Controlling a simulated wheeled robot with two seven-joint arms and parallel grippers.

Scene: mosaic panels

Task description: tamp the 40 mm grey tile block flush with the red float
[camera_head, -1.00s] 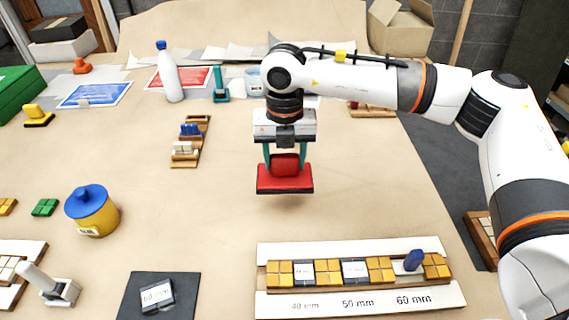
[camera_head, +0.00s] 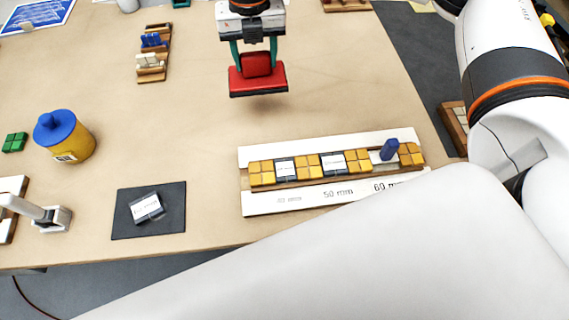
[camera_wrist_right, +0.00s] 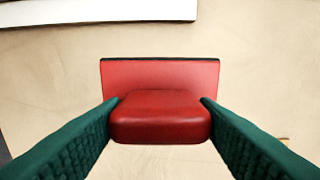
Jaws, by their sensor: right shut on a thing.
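My right gripper (camera_head: 256,58) is shut on the handle of the red float (camera_head: 258,84). It holds the float level above the bare table, behind the panel. In the right wrist view the green fingers clasp the float's rounded red handle (camera_wrist_right: 160,117), with its flat plate (camera_wrist_right: 160,73) beyond. A dark grey tile block with a white label (camera_head: 286,170) sits in the panel (camera_head: 270,202) above the 40 mm mark. I cannot tell whether it is flush. Another grey block (camera_head: 333,164) sits above the 50 mm mark. My left gripper is not in view.
A blue-knobbed piece (camera_head: 389,150) stands at the panel's 60 mm place, between yellow tiles. A labelled grey block (camera_head: 147,207) lies on a dark mat (camera_head: 122,228) left of the panel. A yellow jar with a blue lid (camera_head: 68,140) stands farther left. The table between is clear.

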